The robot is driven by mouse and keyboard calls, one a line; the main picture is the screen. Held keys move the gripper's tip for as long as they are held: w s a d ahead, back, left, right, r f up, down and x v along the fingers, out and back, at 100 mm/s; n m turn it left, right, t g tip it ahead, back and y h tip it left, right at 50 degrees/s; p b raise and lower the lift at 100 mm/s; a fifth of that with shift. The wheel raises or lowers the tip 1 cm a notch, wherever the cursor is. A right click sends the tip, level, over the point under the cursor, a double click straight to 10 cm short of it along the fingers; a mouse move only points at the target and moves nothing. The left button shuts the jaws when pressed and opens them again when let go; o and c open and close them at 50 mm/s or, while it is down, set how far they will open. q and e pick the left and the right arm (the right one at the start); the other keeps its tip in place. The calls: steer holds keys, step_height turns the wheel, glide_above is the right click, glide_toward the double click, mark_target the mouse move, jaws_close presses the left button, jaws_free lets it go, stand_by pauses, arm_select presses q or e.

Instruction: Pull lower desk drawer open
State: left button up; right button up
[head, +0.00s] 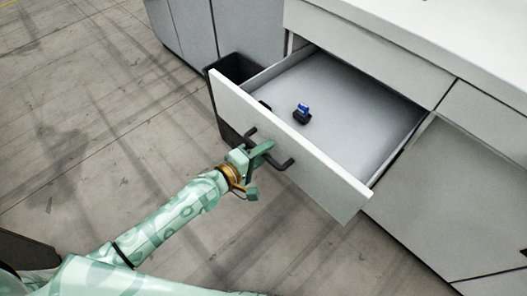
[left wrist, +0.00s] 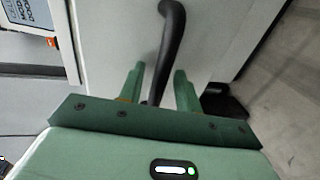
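The lower desk drawer (head: 322,182) stands pulled well out from the desk, below a closed upper drawer front (head: 375,52). Its grey interior shows from above. Its dark bar handle (head: 283,165) is on the white front, and also shows in the left wrist view (left wrist: 173,38). My left gripper (head: 262,152) is at the handle. In the left wrist view, the green fingers (left wrist: 158,88) stand apart on either side of the bar, with gaps visible beside it. My right gripper is not in view.
A small blue and black object (head: 302,113) lies inside the drawer. A dark bin (head: 236,69) stands behind the drawer's left end. Grey cabinets (head: 225,28) are at the back. The concrete floor (head: 95,110) to the left is clear.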

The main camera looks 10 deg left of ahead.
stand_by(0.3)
arm_select(q)
steer(key=shift+s+a+r, duration=0.1)
steer(key=p+v, duration=0.1)
steer(key=v, duration=1.5)
